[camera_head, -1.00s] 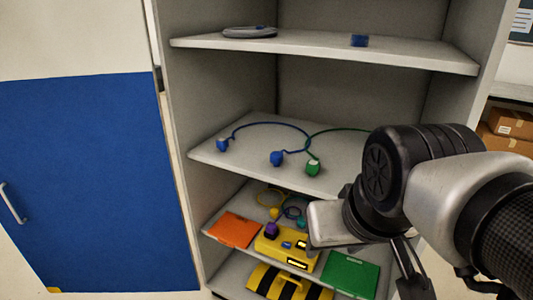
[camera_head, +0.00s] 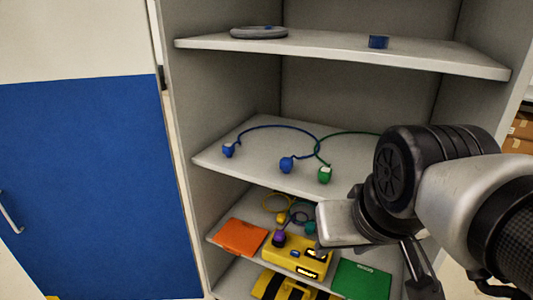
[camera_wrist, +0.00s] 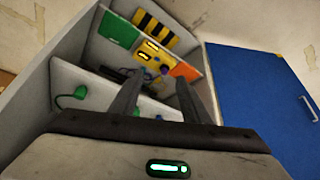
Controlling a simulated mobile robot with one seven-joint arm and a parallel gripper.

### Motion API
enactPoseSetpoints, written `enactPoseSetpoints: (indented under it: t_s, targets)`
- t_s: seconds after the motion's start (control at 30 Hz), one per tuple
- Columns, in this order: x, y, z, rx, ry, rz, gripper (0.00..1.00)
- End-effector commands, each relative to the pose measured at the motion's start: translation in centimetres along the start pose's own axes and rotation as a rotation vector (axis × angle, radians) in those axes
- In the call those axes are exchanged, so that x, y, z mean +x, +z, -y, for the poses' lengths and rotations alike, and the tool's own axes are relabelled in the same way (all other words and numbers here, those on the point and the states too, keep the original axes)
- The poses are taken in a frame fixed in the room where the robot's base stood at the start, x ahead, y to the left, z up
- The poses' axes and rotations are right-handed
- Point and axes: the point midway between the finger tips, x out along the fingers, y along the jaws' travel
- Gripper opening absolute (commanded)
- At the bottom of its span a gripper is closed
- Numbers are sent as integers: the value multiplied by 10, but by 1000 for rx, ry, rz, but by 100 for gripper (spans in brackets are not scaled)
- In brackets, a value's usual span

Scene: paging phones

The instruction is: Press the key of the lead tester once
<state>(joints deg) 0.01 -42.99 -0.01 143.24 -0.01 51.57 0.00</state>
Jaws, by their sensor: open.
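The lead tester seems to be the yellow box (camera_head: 308,262) on the lower shelf, with a purple knob (camera_head: 279,238), a small blue part and dark labelled patches on top. Which part is its key is too small to tell. The box also shows upside down in the wrist view (camera_wrist: 146,56), beyond my fingertips. My gripper (camera_wrist: 158,88) is open and empty, with both fingers pointing toward the shelves. In the head view my arm and hand hang in front of the shelf unit's right side, apart from the box, and hide part of the shelves.
An orange folder (camera_head: 238,237) lies left of the box and a green one (camera_head: 361,280) right. A yellow-black striped thing (camera_head: 282,287) is below. Blue and green leads with plugs (camera_head: 287,164) lie on the middle shelf (camera_head: 232,172). A blue door (camera_head: 85,190) stands left.

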Motion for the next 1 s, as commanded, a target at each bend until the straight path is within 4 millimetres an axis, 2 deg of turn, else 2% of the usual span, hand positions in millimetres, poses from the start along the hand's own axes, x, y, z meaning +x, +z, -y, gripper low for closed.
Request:
enactPoseSetpoints:
  t_s: [0.03, 0.23, 1.0]
  targets:
    - [0, 0, 0, 0, 0, 0, 33]
    - [0, 0, 0, 0, 0, 0, 0]
    - [0, 0, 0, 0, 0, 0, 0]
